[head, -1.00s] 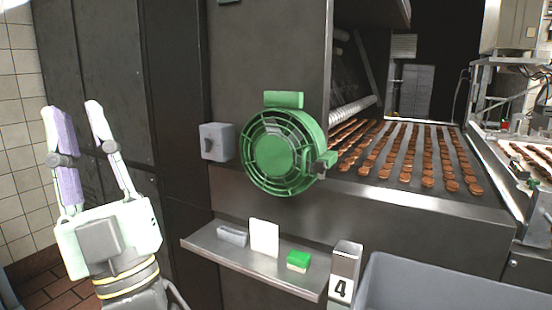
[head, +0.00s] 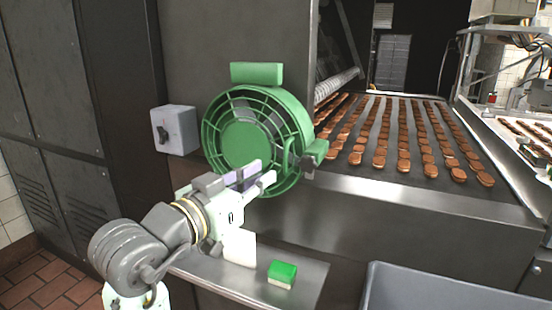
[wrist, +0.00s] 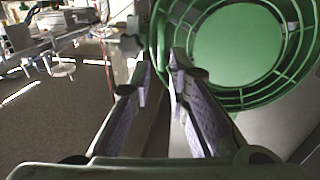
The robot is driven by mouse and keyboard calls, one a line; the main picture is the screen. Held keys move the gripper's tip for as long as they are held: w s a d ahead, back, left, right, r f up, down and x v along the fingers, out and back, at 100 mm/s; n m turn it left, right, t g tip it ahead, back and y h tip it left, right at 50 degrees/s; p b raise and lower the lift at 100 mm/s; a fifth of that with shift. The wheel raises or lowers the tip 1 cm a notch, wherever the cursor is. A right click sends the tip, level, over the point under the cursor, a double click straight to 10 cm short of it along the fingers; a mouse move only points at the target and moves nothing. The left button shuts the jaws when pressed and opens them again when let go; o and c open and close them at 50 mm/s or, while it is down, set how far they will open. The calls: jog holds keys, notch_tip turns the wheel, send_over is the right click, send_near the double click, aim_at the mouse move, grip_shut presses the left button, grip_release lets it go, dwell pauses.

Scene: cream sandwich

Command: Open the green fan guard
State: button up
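The green fan guard (head: 243,145) is a round, ribbed cover on the dark machine wall, and it looks shut. A green latch block (head: 316,152) with a grey end sits at its right edge, and a green bar stands beside it. My gripper (head: 268,178) is in front of the guard's lower right part, hiding some of its rim. In the wrist view the guard (wrist: 235,48) fills the upper right. The two fingers of my gripper (wrist: 162,62) are apart, with part of the green rim or bar showing beyond the gap. I cannot tell whether they touch it.
A grey switch box (head: 174,130) is left of the guard. Below is a metal shelf (head: 225,284) with a white card (head: 240,248) and a green-and-white sponge (head: 282,273). A conveyor (head: 440,185) with rows of biscuits runs at the right. A grey bin (head: 440,290) stands front right.

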aim_at(285, 161)
jog(key=p+x, duration=0.1)
jog(key=x, duration=0.7)
jog(key=shift+p, duration=0.4)
grip_shut()
